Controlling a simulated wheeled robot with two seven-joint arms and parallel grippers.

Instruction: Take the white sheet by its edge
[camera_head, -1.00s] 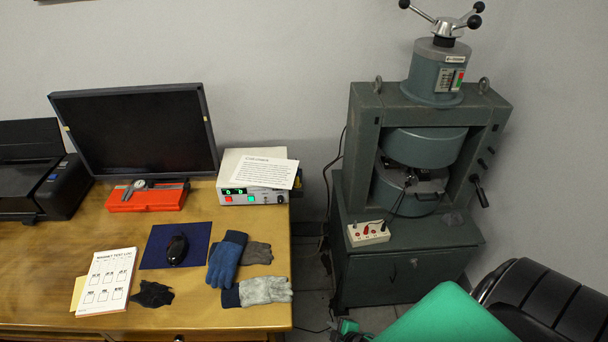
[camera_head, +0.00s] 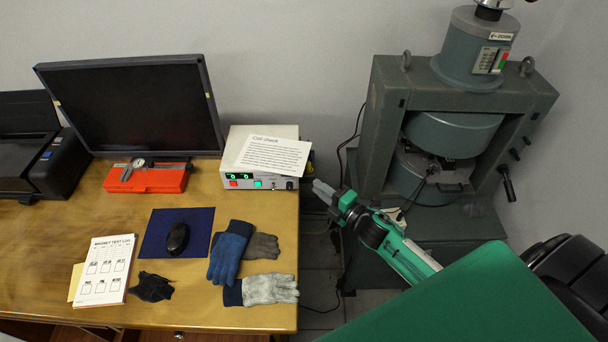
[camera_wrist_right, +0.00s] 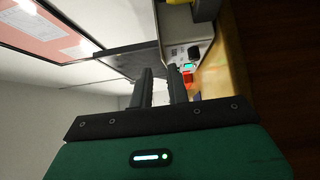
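The white sheet (camera_head: 273,155), printed with a heading and lines of text, lies tilted on top of the white power supply box (camera_head: 264,188) at the desk's back right corner. My right gripper (camera_head: 322,190) is to the right of the box and a little lower in the picture, apart from the sheet. In the right wrist view the two dark fingers (camera_wrist_right: 161,72) stand apart with nothing between them. The box's knob panel (camera_wrist_right: 196,54) shows beyond them; I cannot make out the sheet there for sure. My left gripper is not in view.
A monitor (camera_head: 135,105) stands left of the box, with a red case (camera_head: 148,180) before it. Gloves (camera_head: 230,252), a mouse (camera_head: 177,238) and a test log pad (camera_head: 104,270) lie on the desk. The green-grey magnet machine (camera_head: 388,115) stands right of my gripper.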

